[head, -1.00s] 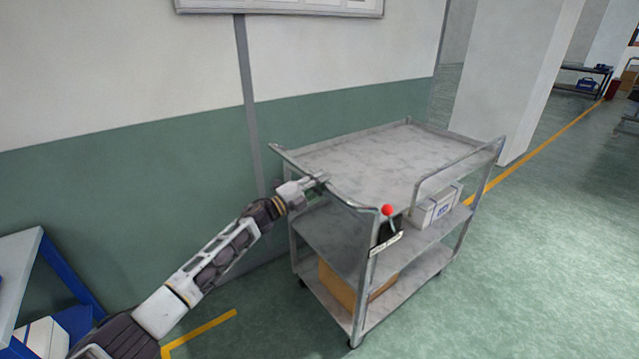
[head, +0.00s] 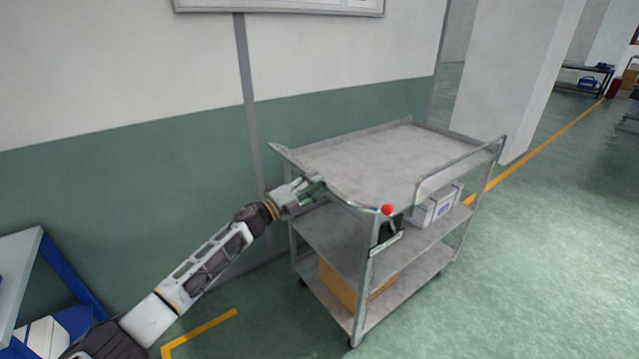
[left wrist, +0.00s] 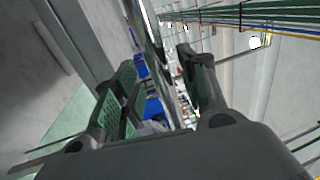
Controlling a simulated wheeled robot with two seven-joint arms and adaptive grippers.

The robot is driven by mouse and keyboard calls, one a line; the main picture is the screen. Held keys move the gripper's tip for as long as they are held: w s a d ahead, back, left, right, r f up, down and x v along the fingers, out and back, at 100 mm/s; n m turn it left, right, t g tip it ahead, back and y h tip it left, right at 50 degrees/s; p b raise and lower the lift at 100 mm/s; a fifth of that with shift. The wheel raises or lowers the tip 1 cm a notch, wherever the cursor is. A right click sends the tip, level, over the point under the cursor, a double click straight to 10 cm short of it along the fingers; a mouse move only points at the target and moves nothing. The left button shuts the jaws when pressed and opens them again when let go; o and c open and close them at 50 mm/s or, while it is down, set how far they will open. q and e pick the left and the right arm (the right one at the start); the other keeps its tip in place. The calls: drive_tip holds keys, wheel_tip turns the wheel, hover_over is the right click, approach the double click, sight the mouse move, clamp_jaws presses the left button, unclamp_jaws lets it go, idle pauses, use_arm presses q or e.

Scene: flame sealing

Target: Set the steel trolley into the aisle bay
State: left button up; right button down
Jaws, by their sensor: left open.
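The steel trolley (head: 370,165) stands on the green floor near the wall, with three shelves and a push handle (head: 345,196) on its near left end. A red ball-shaped knob (head: 387,210) sits at the handle's right corner. My left gripper (head: 312,188) is open at the left part of the handle; whether it touches the bar I cannot tell. In the left wrist view its two fingers (left wrist: 160,95) are spread apart. The aisle bay shows only as a yellow floor-line corner (head: 200,332), if that is its marking. My right gripper is out of view.
A white box (head: 435,207) is on the trolley's middle shelf and a cardboard box (head: 345,288) on its bottom shelf. A blue-legged table (head: 22,270) is at the left. A white pillar (head: 515,80) stands behind the trolley. The floor to the right (head: 545,260) is clear.

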use_arm(q)
drive_tip(key=v, duration=0.9)
drive_tip(key=shift+s+a+f, duration=0.1)
idle(0.4)
